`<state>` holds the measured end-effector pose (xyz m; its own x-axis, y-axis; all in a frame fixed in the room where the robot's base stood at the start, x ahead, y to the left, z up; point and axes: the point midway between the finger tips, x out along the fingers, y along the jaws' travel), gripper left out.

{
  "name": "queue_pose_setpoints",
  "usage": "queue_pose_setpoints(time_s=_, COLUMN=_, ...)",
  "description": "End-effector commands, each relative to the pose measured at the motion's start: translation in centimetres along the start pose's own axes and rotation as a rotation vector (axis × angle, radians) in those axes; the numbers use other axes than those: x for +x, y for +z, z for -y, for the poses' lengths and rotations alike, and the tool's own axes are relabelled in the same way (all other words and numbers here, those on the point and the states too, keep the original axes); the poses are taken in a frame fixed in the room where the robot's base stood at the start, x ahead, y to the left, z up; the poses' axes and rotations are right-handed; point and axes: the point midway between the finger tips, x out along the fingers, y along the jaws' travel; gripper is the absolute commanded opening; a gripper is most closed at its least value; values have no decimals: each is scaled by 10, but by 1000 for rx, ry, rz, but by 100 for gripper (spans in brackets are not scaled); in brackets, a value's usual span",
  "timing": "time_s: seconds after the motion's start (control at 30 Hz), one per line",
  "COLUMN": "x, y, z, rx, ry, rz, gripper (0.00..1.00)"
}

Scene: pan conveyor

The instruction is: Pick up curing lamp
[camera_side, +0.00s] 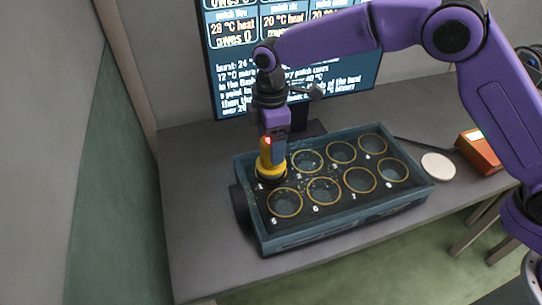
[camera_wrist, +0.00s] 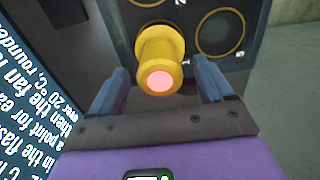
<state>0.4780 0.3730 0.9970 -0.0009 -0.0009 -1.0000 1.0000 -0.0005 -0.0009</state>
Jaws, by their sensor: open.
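The curing lamp (camera_side: 266,162) is a yellow cylinder with a wider base. In the side view it stands upright at the back left corner of the pan tray, over the ring there. In the wrist view the lamp (camera_wrist: 160,62) shows its round pinkish lit end toward the camera. My gripper (camera_wrist: 162,88) is open, with one blue finger on each side of the lamp and a visible gap at both. In the side view my gripper (camera_side: 272,146) points down at the lamp's top, which it partly hides.
The dark blue-grey tray (camera_side: 330,222) has several numbered, yellow-rimmed wells. A screen with text (camera_side: 300,75) stands behind it. To the right are a pale disc (camera_side: 437,167) and an orange box (camera_side: 478,152). The grey table (camera_side: 195,230) is clear at left.

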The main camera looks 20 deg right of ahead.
Motion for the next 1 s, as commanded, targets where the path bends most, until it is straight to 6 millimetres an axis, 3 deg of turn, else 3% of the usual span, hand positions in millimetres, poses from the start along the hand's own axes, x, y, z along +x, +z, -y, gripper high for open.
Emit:
queue_pose_setpoints(time_s=0.2, x=22, y=0, z=0, rx=0, ry=-1, rz=0, gripper=80)
queue_pose_setpoints(time_s=0.43, x=22, y=0, z=0, rx=0, ry=1, rz=-1, gripper=80)
queue_pose_setpoints(time_s=0.47, x=22, y=0, z=0, rx=0, ry=1, rz=-1, gripper=77)
queue_pose_setpoints(time_s=0.6, x=22, y=0, z=0, rx=0, ry=1, rz=-1, gripper=31)
queue_pose_setpoints(time_s=0.7, x=22, y=0, z=0, rx=0, ry=2, rz=-2, gripper=5)
queue_pose_setpoints(time_s=1.0, x=19, y=0, z=0, rx=0, ry=2, rz=-2, gripper=5)
